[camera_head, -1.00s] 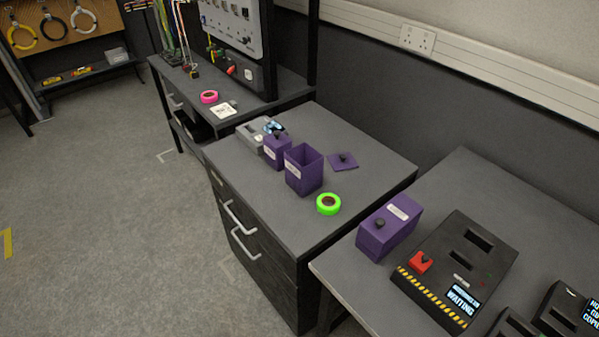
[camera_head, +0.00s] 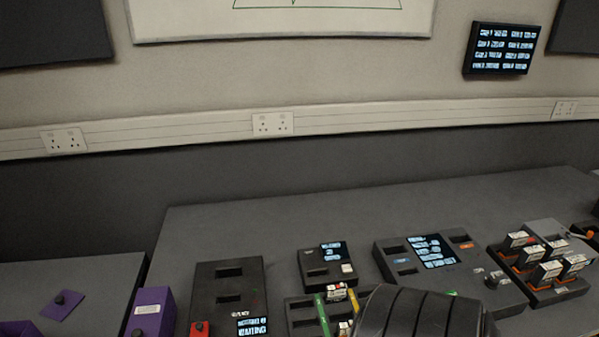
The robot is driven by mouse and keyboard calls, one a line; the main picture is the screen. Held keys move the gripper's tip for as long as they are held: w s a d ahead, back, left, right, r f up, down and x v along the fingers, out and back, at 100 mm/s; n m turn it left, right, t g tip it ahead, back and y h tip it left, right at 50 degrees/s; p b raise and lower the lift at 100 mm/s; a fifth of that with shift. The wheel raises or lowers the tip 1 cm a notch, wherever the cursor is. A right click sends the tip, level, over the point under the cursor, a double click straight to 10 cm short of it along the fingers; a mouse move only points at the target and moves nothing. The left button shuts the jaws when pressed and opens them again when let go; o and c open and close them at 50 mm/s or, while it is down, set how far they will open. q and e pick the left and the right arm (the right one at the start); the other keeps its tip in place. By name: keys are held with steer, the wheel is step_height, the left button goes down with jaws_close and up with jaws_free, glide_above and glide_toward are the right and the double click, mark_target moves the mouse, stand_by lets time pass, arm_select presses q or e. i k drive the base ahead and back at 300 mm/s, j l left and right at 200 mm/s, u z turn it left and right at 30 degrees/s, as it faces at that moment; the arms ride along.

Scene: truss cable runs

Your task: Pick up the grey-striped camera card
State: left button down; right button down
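No grey stripe can be made out on any card at this size. Several small cards with white labels stand in a dark rack (camera_head: 557,294) at the right of the bench. A white-topped card (camera_head: 335,292) lies by a dark tray (camera_head: 302,318) with green and yellow strips at the bottom middle; another pale card shows below it, partly cut off. A black ribbed, rounded shape, seemingly part of my own arm, covers the tray's right side. Neither gripper's fingers are in view.
A dark slotted box with a red button (camera_head: 229,290), a small screen box (camera_head: 326,265) and a wider screen unit (camera_head: 416,258) stand on the bench. A purple box (camera_head: 150,312) stands at left. The bench's back strip (camera_head: 330,215) is clear.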

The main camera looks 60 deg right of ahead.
mark_target(335, 293)
steer(key=z, duration=2.15)
